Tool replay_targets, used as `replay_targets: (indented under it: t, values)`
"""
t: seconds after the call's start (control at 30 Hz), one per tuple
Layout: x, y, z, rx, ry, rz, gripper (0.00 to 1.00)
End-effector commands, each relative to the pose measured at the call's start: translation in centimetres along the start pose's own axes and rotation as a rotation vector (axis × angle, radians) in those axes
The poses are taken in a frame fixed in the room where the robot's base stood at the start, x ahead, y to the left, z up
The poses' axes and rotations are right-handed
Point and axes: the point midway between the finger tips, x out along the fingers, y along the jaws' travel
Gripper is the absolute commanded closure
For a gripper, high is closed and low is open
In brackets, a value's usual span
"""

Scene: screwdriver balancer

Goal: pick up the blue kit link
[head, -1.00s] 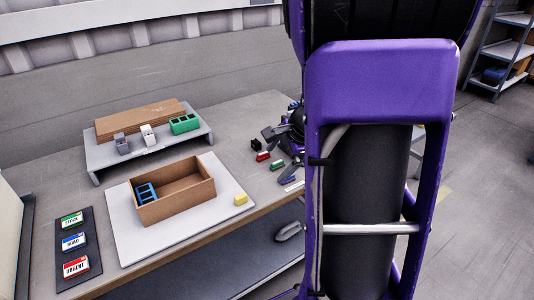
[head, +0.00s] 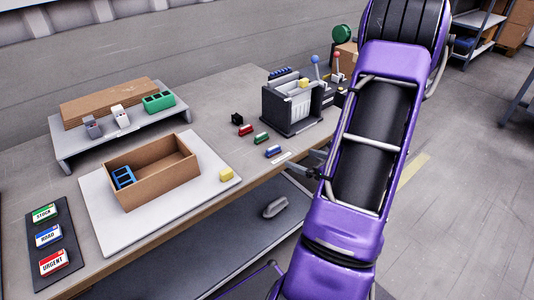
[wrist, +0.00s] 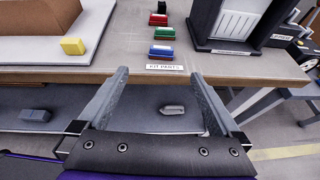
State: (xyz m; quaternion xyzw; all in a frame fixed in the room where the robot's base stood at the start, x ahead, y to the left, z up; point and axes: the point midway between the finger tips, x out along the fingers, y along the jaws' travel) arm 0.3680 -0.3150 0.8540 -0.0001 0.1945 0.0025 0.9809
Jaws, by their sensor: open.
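The blue kit link (head: 273,152) is a small blue piece lying near the front edge of the workbench (head: 205,215). It ends a row with a green link (head: 261,138), a red link (head: 246,130) and a black link (head: 237,119). In the wrist view the blue link (wrist: 161,51) lies flat just behind the "KIT PARTS" label, nearest the bench edge. My gripper (wrist: 159,77) is open and empty, its fingers apart in front of the bench edge, with the blue link beyond and between them. In the head view my arm mostly hides the gripper.
A dark-framed machine (head: 292,104) stands right of the links. An open cardboard box (head: 160,190) holding a blue block (head: 123,177) sits on a pale mat (head: 95,205), with a yellow block (head: 226,174) beside it. A lower shelf (head: 200,265) runs under the bench.

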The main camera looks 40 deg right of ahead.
Motion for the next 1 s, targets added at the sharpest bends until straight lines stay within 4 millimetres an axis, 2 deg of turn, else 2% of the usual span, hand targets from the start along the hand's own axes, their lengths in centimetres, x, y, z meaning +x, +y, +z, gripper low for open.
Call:
replay_targets:
  t: [0.4,0.5,0.77,1.0]
  values:
    - [8.8,0.1,-0.1,-0.003,0.0,0.005,0.0]
    - [10.3,0.1,-0.1,-0.003,0.001,0.005,0.0]
    - [12.2,0.0,-0.3,-0.002,0.001,0.005,0.0]
    - [15.7,-0.3,-0.9,-0.003,0.001,0.006,0.0]
